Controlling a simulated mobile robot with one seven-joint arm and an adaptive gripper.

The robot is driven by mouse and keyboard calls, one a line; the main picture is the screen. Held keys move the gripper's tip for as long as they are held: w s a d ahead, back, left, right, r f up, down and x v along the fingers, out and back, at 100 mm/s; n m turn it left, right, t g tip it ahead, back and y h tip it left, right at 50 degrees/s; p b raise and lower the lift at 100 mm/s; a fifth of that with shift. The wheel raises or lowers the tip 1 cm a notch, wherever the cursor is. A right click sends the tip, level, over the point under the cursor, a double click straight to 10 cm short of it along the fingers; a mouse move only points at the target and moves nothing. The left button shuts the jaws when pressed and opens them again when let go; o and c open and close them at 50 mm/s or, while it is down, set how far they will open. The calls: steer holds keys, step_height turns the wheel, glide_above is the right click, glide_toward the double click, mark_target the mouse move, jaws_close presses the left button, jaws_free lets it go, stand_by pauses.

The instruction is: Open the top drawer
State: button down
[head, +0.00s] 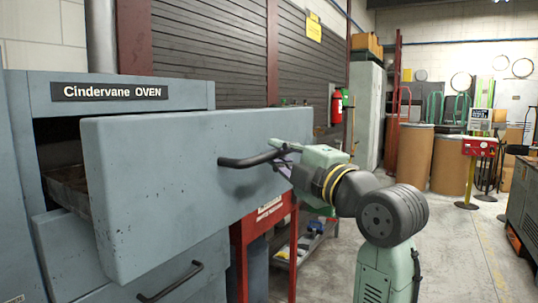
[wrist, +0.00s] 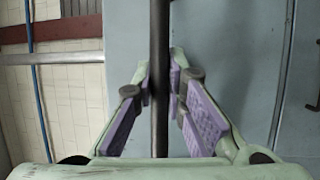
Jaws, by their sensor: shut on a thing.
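The top drawer (head: 160,190) of the grey-blue cabinet labelled "Cindervane OVEN" (head: 30,110) stands pulled well out, its inside partly showing at the left behind the front panel. Its black bar handle (head: 240,162) is at the right part of the front. My gripper (head: 287,157) is at the right end of this handle. In the wrist view the handle (wrist: 160,60) runs upright between the purple finger pads of my gripper (wrist: 172,85), which are shut on it. The lower drawer (head: 195,260) with its own handle (head: 170,283) sits below, largely in the cabinet.
A red stand (head: 262,230) is behind and below the open drawer. A fire extinguisher (head: 337,107) hangs on the back wall. Brown drums (head: 413,155) stand at the back right. The floor (head: 470,250) to the right of my arm is clear.

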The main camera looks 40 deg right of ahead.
stand_by(0.3)
steer(key=c, duration=1.6)
jaws_free()
steer(key=s+f, duration=0.2)
steer(key=s, duration=1)
steer(key=shift+a, duration=0.3)
steer(key=shift+w, duration=0.1)
